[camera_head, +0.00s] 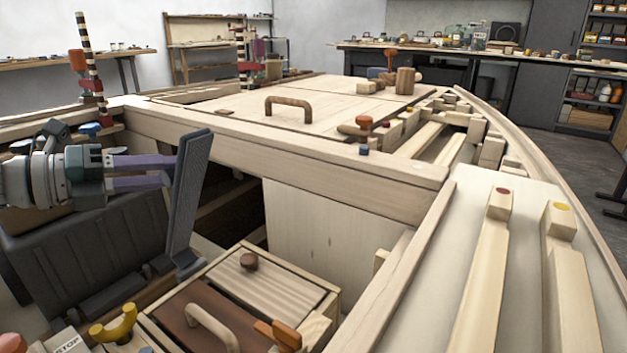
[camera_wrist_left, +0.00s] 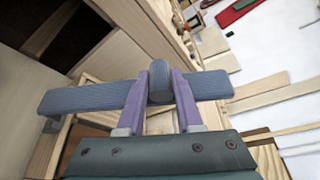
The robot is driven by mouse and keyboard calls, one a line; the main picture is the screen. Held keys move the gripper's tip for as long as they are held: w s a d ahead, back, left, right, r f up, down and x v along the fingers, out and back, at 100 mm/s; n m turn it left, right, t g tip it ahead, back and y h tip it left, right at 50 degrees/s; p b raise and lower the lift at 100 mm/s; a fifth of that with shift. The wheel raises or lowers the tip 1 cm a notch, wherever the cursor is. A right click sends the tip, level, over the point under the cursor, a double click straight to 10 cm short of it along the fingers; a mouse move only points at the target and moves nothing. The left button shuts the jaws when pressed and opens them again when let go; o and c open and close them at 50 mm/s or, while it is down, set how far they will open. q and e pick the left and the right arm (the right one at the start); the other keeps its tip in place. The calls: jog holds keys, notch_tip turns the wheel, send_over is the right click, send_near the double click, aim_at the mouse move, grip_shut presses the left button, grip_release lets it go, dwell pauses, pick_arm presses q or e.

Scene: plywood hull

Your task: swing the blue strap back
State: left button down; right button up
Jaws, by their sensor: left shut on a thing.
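The blue strap (camera_head: 188,185) is a long, ribbed blue-grey bar. In the head view it stands nearly upright, leaning slightly, beside the right end of a dark ribbed box (camera_head: 85,250). My left gripper (camera_head: 172,172) comes in from the left with its purple fingers at the strap's middle. In the left wrist view the strap (camera_wrist_left: 85,97) lies across the picture, with a hooked end at the left. There the left gripper (camera_wrist_left: 160,92) is shut on the strap's rounded grip, one finger on each side. My right gripper is in neither view.
A wooden beam (camera_head: 290,150) crosses behind the strap, with a dark opening below it. A lidded wooden compartment (camera_head: 265,275) with a brown knob lies to the lower right. A yellow handle (camera_head: 114,326) is near the bottom. A striped post (camera_head: 90,60) stands at the left.

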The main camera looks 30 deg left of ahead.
pick_arm(q)
jog(key=shift+a+b, duration=0.3)
jog(key=shift+a, duration=0.45)
jog(key=shift+f, duration=0.1)
jog(key=c, duration=1)
grip_release()
jog(key=shift+c, duration=0.2)
jog(key=o, duration=0.5)
